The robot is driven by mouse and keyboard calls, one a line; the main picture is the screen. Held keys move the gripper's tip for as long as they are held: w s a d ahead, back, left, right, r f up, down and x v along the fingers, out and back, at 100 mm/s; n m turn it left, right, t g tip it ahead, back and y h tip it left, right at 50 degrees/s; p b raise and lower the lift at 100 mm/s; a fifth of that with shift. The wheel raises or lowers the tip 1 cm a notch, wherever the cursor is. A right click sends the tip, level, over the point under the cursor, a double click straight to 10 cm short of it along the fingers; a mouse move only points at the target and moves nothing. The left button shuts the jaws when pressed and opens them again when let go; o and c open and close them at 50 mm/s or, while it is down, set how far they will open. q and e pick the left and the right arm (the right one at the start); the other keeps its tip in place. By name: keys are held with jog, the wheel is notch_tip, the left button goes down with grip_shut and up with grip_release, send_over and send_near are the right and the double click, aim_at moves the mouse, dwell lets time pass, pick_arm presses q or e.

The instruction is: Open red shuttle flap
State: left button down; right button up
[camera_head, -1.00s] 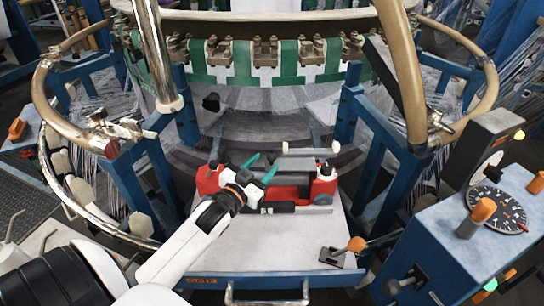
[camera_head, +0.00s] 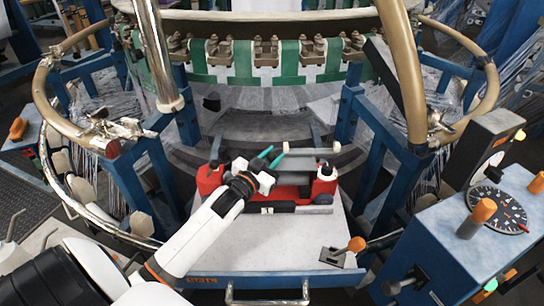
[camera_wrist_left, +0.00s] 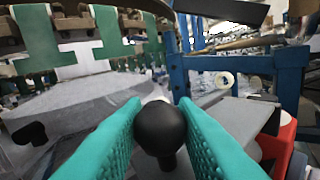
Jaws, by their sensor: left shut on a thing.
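The red shuttle (camera_head: 322,187) lies on the pale platform at the middle of the head view. Its left red end (camera_head: 209,178) shows beside my left wrist; my gripper and wrist hide part of its middle. My left gripper (camera_head: 271,156) is over the back of the shuttle's middle, its teal fingers close together. In the left wrist view, the teal fingers (camera_wrist_left: 160,118) are shut on a round black knob (camera_wrist_left: 160,127). A red part (camera_wrist_left: 282,145) of the shuttle shows at the lower right there. I cannot tell the flap's outline. My right gripper is out of view.
The platform (camera_head: 270,245) in front of the shuttle is clear. Blue frame posts (camera_head: 347,115) stand behind it on both sides. An orange-knobbed lever (camera_head: 356,244) is at its right front. A blue control box (camera_head: 445,235) stands at the right.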

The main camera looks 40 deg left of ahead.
aim_at(286, 164)
pick_arm(q)
jog(key=shift+r+p, duration=0.3)
jog(key=shift+p, duration=0.2)
jog(key=r+m+g+p, duration=0.1)
jog(key=r+p, duration=0.1)
jog(key=p, duration=0.3)
jog(key=w+d+r+m+g+p, duration=0.1)
jog(key=r+m+p, duration=0.1)
jog(key=p, duration=0.3)
jog(key=w+d+r+m+g+y+p, duration=0.1)
jog(key=p, duration=0.3)
jog(key=shift+d+r+p, duration=0.25)
jog(key=shift+r+p, duration=0.15)
jog(key=shift+w+d+m+g+p, duration=0.2)
jog(key=shift+d+m+g+p, duration=0.25)
jog(key=shift+p, duration=0.3)
jog(key=shift+a, duration=0.1)
jog(key=c, duration=1.2)
grip_release()
jog(key=shift+o, duration=0.2)
jog(key=shift+s, duration=0.1)
jog(key=b+v, duration=0.1)
jog(key=v, duration=1)
jog(key=shift+s+r, duration=0.15)
jog(key=shift+s, duration=0.25)
